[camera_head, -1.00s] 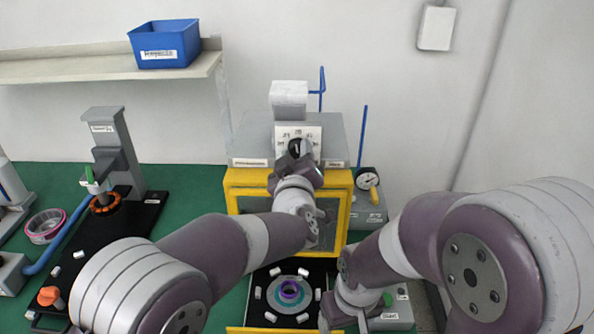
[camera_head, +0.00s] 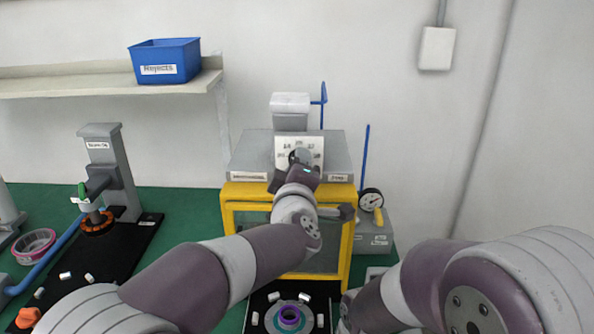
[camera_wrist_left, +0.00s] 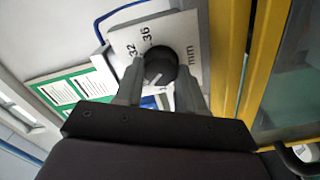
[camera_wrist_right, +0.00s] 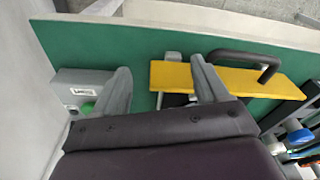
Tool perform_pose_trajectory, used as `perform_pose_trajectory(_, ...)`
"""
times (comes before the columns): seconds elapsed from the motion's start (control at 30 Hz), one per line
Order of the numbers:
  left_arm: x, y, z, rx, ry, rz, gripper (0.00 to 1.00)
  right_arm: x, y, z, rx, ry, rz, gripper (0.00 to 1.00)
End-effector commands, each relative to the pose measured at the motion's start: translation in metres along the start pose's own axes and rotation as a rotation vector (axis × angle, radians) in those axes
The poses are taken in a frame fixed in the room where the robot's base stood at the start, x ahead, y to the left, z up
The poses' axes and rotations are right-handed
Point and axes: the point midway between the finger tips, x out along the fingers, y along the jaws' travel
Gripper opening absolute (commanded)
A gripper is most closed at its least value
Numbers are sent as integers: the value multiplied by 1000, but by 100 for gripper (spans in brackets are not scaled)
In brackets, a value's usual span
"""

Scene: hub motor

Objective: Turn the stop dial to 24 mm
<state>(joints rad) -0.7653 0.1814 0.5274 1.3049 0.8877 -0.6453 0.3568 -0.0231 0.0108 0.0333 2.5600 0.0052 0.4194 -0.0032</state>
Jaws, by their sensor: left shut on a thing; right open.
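The stop dial is a dark round knob (camera_wrist_left: 160,65) on a white scale plate (camera_head: 313,145) at the front of the grey press head. In the left wrist view the plate shows the marks 32, 36 and mm. A pale line shows on the knob, but I cannot tell which mark it points to. My left gripper (camera_wrist_left: 160,74) is shut on the knob, one finger on each side. In the head view the gripper partly hides the dial. My right gripper (camera_wrist_right: 160,68) is open and empty, above the green bench; in the head view it is hidden.
A yellow frame (camera_head: 346,235) stands below the dial. A dial gauge (camera_head: 371,199) on a grey block is to its right. A blue Rejects bin (camera_head: 165,61) sits on the shelf at left.

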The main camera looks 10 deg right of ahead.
Motion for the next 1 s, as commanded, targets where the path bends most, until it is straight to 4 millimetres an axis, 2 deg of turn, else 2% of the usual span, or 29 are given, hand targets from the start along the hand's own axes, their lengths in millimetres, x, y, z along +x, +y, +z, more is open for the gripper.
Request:
perform_pose_trajectory(0.37,0,-2,2,-1,-4,-5,9,0,0,0,0,0,0,74)
perform_pose_trajectory(0.4,0,-2,2,-1,-4,-5,49,0,0,0,0,0,0,74)
perform_pose_trajectory(0.47,0,-2,2,-1,-4,-4,65,0,0,0,0,0,0,74)
perform_pose_trajectory(0.8,-4,-1,1,-2,-1,-1,65,2,0,0,0,0,0,74)
perform_pose_trajectory(0.87,-10,-1,1,-2,-1,0,65,4,0,0,0,0,0,74)
perform_pose_trajectory(1.0,-41,-1,2,-2,-2,1,65,10,0,1,0,0,0,74)
